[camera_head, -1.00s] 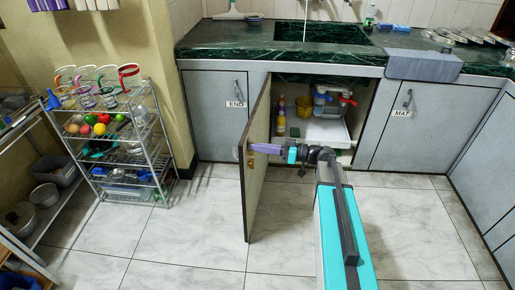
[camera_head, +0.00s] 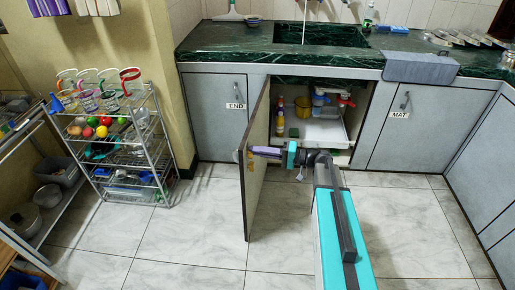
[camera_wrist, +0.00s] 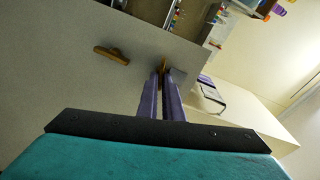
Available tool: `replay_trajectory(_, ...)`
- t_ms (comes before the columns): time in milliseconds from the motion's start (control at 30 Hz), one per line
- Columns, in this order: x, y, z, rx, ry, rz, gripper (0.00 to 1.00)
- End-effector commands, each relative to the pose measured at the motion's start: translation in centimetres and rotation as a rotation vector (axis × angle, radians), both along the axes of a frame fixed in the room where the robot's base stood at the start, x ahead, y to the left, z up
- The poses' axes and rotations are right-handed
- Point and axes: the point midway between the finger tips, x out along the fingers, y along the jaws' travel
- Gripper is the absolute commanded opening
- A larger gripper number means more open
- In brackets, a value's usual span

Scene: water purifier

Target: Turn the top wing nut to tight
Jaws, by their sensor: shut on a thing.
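My gripper (camera_head: 252,151) reaches left to the open cabinet door (camera_head: 257,195). Its purple fingers are shut on a small brass wing nut near the door's edge, the top one; it shows between the fingertips in the wrist view (camera_wrist: 163,66). The fingertips largely cover this nut, so its exact angle is unclear. A second brass wing nut (camera_wrist: 111,55) is on the same door face, apart from the fingers. In the head view this lower nut (camera_head: 250,167) shows just below the fingertips.
The open cabinet holds a white tray (camera_head: 325,133), a yellow tub (camera_head: 303,107) and red-handled purifier parts (camera_head: 343,100). A wire rack (camera_head: 120,140) with cups stands left of the door. A counter (camera_head: 300,62) runs above. The tiled floor is clear.

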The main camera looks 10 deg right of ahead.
Motion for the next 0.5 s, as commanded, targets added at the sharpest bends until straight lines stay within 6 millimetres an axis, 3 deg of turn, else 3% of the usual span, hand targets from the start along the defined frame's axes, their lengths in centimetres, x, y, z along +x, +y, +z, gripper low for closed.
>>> replay_trajectory(500,-0.05,0.05,-0.28,0.103,0.223,0.003,0.00)
